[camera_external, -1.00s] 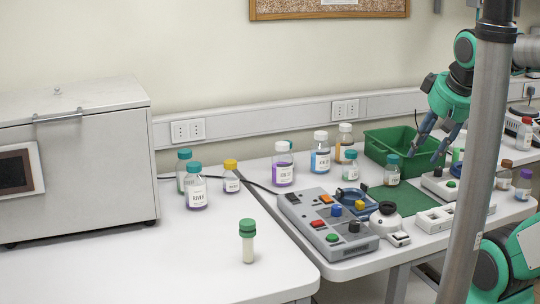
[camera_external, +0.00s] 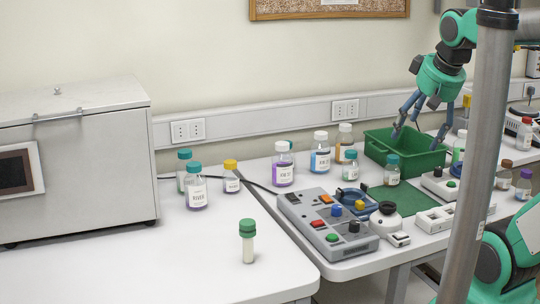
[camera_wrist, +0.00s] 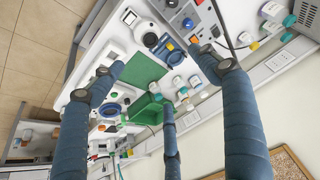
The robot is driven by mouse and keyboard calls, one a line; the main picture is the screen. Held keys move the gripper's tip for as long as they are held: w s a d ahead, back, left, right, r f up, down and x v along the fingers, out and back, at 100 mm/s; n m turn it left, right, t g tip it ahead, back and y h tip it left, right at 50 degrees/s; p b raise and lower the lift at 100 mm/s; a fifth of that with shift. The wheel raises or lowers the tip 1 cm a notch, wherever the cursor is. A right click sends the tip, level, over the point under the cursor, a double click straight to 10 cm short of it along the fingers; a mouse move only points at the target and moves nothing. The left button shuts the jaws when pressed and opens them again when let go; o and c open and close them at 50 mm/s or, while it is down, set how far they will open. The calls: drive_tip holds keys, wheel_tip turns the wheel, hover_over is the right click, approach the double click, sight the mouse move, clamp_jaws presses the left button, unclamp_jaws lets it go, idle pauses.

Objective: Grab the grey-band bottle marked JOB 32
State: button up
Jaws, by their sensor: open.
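I cannot make out a grey band or JOB 32 on any bottle. Candidates in the external view are a purple-filled bottle (camera_external: 283,173) with a white or teal cap, a white-capped bottle (camera_external: 320,160) with blue in it, and an orange-brown bottle (camera_external: 346,139) behind. Small teal-capped bottles stand at the front (camera_external: 350,171) and before the crate (camera_external: 391,175). My gripper (camera_external: 417,141) is open and empty above the green crate (camera_external: 412,174), fingers spread downward. Its fingers frame the wrist view (camera_wrist: 165,85), where bottles are too small to read.
A button console (camera_external: 335,228), a green mat (camera_external: 410,199) and small devices fill the table front. A teal-capped bottle (camera_external: 196,192) and a yellow-capped bottle (camera_external: 231,182) stand left. A green-capped tube (camera_external: 248,245) stands in front. A metal pole hides part of the right side.

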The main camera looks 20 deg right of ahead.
drive_tip(key=w+a+r+m+g+p, duration=0.1)
drive_tip(key=w+r+p, duration=0.2)
drive_tip(key=w, duration=0.5)
drive_tip(key=w+a+r+p, duration=0.1)
drive_tip(key=w+r+p, duration=0.3)
drive_tip(key=w, duration=0.3)
drive_tip(key=m+g+p, duration=0.4)
drive_tip(key=m+p, duration=0.1)
drive_tip(key=p, duration=1.3)
hover_over(283, 143)
drive_tip(key=f, duration=1.9)
drive_tip(key=shift+s+f, duration=0.2)
drive_tip(key=shift+f, duration=0.05)
drive_tip(key=shift+w+a+f, duration=0.1)
drive_tip(key=shift+w+f, duration=0.05)
drive_tip(key=shift+f, duration=0.25)
drive_tip(key=shift+f, duration=0.2)
drive_tip(key=shift+f+p, duration=0.7)
drive_tip(key=shift+f, duration=3.45)
drive_tip(key=shift+f, duration=0.15)
